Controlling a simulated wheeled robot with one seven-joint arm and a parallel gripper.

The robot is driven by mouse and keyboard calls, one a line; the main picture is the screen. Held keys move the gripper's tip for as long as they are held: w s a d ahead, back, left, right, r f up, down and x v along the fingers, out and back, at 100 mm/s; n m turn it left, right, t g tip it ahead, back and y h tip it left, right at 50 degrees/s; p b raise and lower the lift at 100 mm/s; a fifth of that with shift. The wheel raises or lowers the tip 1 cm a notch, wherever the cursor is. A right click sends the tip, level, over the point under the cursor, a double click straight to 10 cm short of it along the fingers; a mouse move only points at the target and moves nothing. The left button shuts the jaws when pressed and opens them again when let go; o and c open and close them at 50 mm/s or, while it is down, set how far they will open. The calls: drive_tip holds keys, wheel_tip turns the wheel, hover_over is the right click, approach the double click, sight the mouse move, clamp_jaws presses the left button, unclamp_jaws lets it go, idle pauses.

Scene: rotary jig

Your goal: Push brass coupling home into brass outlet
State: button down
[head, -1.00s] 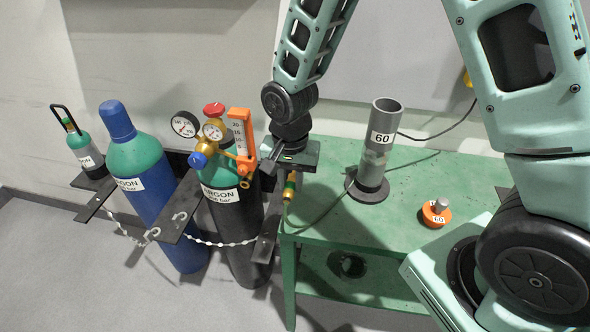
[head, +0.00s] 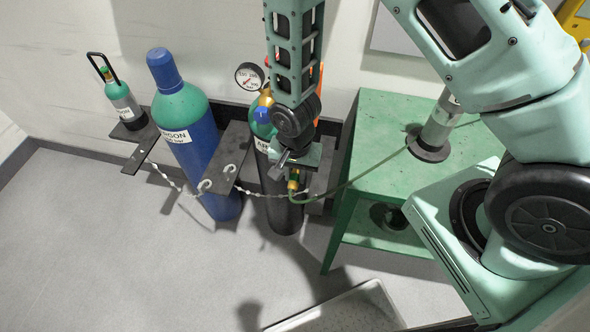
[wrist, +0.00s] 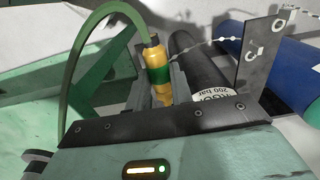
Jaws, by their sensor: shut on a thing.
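My gripper (head: 292,174) is shut on the brass coupling (head: 293,185), in front of the black argon cylinder (head: 279,208). In the wrist view the coupling (wrist: 157,62), brass with a green band, stands between the fingers, with the green hose (wrist: 72,58) looping from its end. In the head view the hose runs right towards the table. Part of the brass regulator (head: 265,99) and a gauge (head: 249,76) show behind my arm. The brass outlet is hidden by my arm, so I cannot tell its gap to the coupling.
A blue argon cylinder (head: 209,157) stands left, held by dark brackets and a chain (head: 245,193). A small green-topped bottle (head: 122,101) is farther left. The green table (head: 381,136) with a grey tube (head: 439,126) is right. A pale tray (head: 345,312) lies in front.

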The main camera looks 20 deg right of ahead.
drive_tip(key=shift+w+d, duration=0.9)
drive_tip(key=shift+w, duration=0.3)
drive_tip(key=shift+w+d, duration=0.85)
drive_tip(key=shift+w, duration=0.3)
drive_tip(key=shift+w+d, duration=0.55)
drive_tip(key=shift+w, duration=0.2)
drive_tip(key=shift+w+d, duration=0.5)
drive_tip(key=shift+w, duration=0.2)
idle(0.5)
drive_tip(key=c, duration=1.2)
unclamp_jaws()
drive_tip(key=shift+o, duration=0.2)
wheel_tip(320, 180, up, 18)
drive_tip(key=b, duration=0.2)
drive_tip(key=shift+f+b, duration=0.2)
drive_tip(key=shift+b, duration=0.2)
